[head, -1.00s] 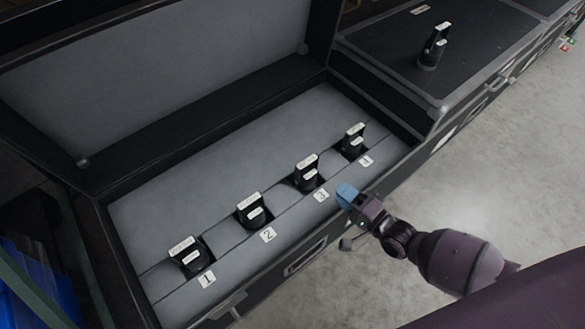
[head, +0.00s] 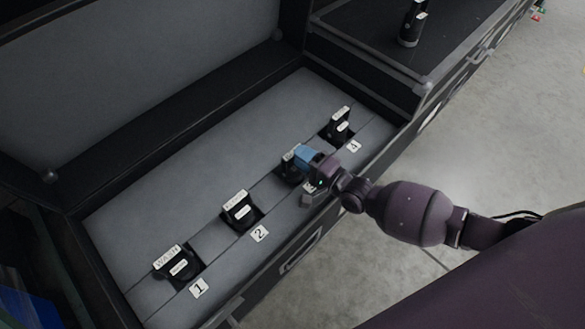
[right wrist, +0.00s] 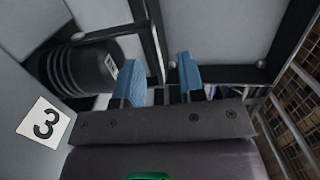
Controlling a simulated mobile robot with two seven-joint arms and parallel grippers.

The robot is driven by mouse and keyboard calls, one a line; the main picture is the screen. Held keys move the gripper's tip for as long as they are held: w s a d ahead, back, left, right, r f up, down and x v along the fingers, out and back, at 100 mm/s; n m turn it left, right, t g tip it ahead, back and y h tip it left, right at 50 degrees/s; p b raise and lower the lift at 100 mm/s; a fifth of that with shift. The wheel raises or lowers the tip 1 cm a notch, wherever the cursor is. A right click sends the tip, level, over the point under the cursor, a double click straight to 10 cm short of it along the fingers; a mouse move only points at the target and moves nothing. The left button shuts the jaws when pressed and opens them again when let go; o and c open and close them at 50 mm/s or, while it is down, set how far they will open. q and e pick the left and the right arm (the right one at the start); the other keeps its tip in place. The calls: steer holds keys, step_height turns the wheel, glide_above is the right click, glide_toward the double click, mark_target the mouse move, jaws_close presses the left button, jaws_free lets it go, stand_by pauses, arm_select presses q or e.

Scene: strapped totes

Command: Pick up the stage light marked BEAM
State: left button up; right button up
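Several black stage lights with white labels sit in numbered slots of the open case: light 1 (head: 176,264), light 2 (head: 239,212), light 3 (head: 288,166) and light 4 (head: 339,126). Light 1's top label appears to read WASH; I cannot read BEAM on any label. My right gripper (head: 303,157) is at light 3, partly covering it. In the right wrist view, its blue fingers (right wrist: 159,82) are apart, and a ribbed black light body (right wrist: 80,68) lies left of them, beside the number 3 tag. My left gripper is out of view.
The case's grey foam (head: 190,190) is clear behind the lights. Its raised lid (head: 150,75) stands at the back. Another black light (head: 412,24) stands on the closed case (head: 360,35) at upper right. Bare floor lies to the right.

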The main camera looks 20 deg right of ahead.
steer(key=shift+w+a+f, duration=0.15)
steer(key=shift+w+a, duration=0.15)
steer(key=shift+w, duration=0.25)
steer(key=shift+w+a+f, duration=0.15)
steer(key=shift+w+a, duration=0.1)
steer(key=shift+w, duration=0.25)
steer(key=shift+w+a+r, duration=0.15)
steer(key=shift+w, duration=0.25)
jaws_close()
steer(key=shift+r, duration=0.1)
